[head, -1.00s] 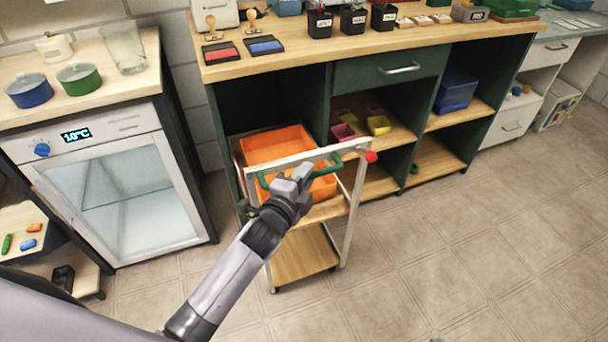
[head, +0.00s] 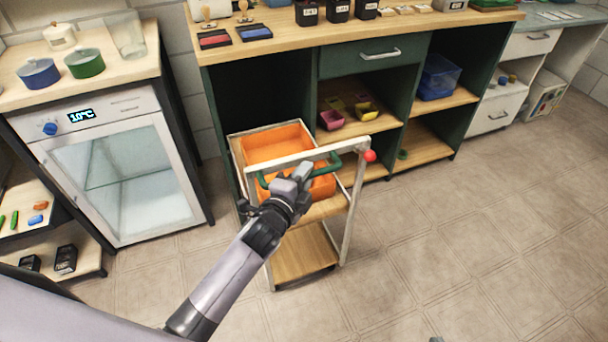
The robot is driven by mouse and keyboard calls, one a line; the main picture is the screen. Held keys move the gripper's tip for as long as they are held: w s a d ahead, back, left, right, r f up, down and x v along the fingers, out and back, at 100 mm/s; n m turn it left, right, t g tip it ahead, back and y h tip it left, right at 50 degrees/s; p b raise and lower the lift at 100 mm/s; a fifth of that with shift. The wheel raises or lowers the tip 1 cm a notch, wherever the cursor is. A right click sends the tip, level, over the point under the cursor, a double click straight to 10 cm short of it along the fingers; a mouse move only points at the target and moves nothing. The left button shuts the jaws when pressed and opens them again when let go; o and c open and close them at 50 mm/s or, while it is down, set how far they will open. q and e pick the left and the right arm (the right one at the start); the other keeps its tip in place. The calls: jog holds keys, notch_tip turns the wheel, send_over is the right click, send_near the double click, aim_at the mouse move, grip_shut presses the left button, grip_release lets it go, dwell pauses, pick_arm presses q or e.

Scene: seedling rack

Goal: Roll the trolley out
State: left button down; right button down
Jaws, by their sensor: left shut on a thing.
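The trolley (head: 305,252) has a pale metal frame, wooden shelves and a red knob (head: 369,156) at its right upper corner. It stands partly in the open left bay of the green workbench, its near end out on the floor. An orange crate (head: 275,143) sits on its upper shelf; the lower shelf looks bare. My left gripper (head: 297,178) is shut on the green handle (head: 328,168) at the trolley's near end. The gripper and my arm hide part of the handle and frame.
The green workbench (head: 376,64) has side panels close to the trolley. A glass-door cabinet (head: 128,185) stands to the left, beside low shelves (head: 80,262). Tiled floor (head: 450,240) is clear to the right and in front.

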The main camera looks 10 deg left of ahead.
pick_arm(q)
jog(key=shift+f, duration=0.1)
dwell(0.3)
jog(key=c, duration=1.1)
grip_release()
jog(key=shift+s, duration=0.15)
jog(key=v, duration=0.7)
jog(key=shift+p, duration=0.35)
jog(key=s+a+f+n+g+p, duration=0.2)
jog(key=s+a+f+n, duration=0.1)
jog(key=s+n, duration=0.5)
jog(key=s+a+f+n+g+y+p, duration=0.1)
jog(key=s+a+f+n+g+p, duration=0.1)
jog(key=s+n, duration=0.6)
jog(key=s+a+f+g, duration=0.1)
jog(key=s+a+f, duration=0.1)
jog(key=s+f, duration=0.1)
jog(key=shift+s+f+g, duration=0.15)
jog(key=shift+s+g, duration=0.1)
jog(key=shift+g, duration=0.05)
